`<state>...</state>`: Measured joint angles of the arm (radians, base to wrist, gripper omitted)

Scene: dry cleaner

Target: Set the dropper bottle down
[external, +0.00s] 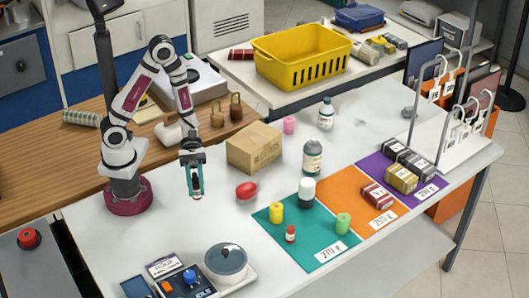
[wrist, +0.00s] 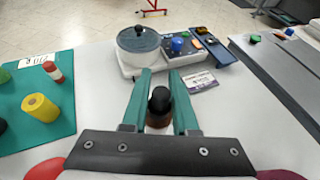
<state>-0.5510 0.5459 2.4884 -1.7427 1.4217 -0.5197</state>
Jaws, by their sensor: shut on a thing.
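My gripper (external: 195,190) is over the white table (external: 140,262), in front of my base and left of the red rounded object. In the wrist view its two teal fingers (wrist: 160,76) are shut on the dropper bottle (wrist: 160,103). The bottle has a black top and a brown body, seen from above, and looks about upright. Its lower part is hidden, and in the external view the fingers cover nearly all of it. I cannot tell whether its base touches the table.
A red rounded object (external: 246,190) and a cardboard box (external: 254,148) stand to the right. A teal mat (external: 275,238) holds several small containers. A lidded pot (external: 226,262) and a control box (external: 187,284) are at the front. Bare table lies around the gripper.

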